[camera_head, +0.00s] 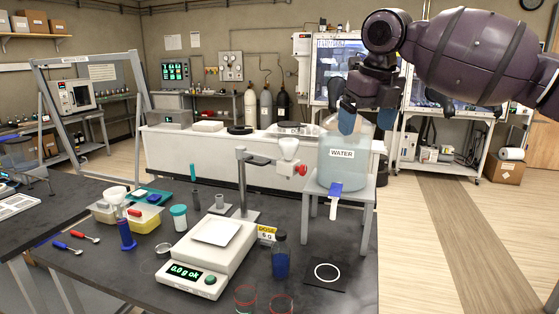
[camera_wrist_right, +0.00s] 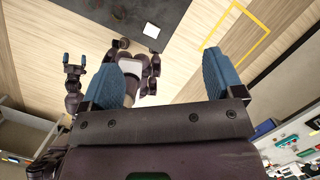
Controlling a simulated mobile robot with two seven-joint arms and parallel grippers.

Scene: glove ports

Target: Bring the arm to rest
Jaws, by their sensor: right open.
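My right arm (camera_head: 470,55) reaches in from the upper right of the head view, raised high. Its gripper (camera_head: 365,126) points down, in front of the upper part of the WATER jug (camera_head: 338,172) in the picture. Whether it touches the jug cannot be told from this view. In the right wrist view the two blue fingers of this gripper (camera_wrist_right: 160,82) stand wide apart with nothing between them. My left gripper (camera_wrist_right: 75,62) shows small at the left of the wrist view, its two blue fingertips apart. It is outside the head view.
The jug stands on a grey stand (camera_head: 353,190) at the right end of the dark bench (camera_head: 130,270). A balance (camera_head: 205,258), a blue bottle (camera_head: 280,257), a clamp stand (camera_head: 242,180) and glassware crowd the bench. Floor (camera_head: 425,235) to the right is clear.

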